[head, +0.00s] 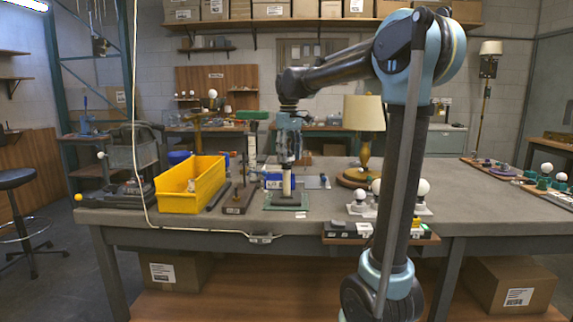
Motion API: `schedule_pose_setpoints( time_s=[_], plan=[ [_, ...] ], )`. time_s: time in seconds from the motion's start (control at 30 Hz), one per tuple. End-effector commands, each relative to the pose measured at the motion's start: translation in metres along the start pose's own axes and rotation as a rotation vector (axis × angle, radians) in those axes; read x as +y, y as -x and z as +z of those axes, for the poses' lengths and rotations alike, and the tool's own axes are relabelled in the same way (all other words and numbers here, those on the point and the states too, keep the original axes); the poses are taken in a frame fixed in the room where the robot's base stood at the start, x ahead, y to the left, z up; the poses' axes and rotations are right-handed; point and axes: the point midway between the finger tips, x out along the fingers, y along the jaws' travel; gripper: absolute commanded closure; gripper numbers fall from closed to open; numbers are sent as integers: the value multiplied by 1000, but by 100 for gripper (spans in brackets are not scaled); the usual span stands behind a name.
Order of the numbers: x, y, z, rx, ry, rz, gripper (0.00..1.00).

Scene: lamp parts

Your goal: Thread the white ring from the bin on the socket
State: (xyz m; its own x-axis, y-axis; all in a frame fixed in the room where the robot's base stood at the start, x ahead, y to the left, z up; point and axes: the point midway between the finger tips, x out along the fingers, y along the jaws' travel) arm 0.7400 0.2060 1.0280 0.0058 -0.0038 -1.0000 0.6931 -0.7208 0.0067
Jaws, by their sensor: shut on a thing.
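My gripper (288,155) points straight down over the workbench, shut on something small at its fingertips. I take it for the white ring, but it is too small and covered to make out. Directly below stands an upright cream-coloured post (287,185), seemingly the socket, on a glass-like square base (287,204). The fingertips are at the top of this post. I cannot tell whether the held thing is around it or just above it. The yellow bin (192,202) stands to the left, with a small pale item (191,186) inside.
A dark-based stand (240,196) with an upright rod is between bin and post. A table lamp (363,127) stands behind right. White bulbs (421,187) stand on the right, near a small parts tray (350,229) at the front edge.

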Motion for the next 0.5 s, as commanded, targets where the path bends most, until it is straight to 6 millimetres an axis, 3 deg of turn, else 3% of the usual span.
schedule_pose_setpoints(
  time_s=[0.17,0.5],
  plan=[
    [-2,-2,0,-2,-84,-2,91],
    [-6,-2,-1,-4,-415,-2,91]
  ],
)
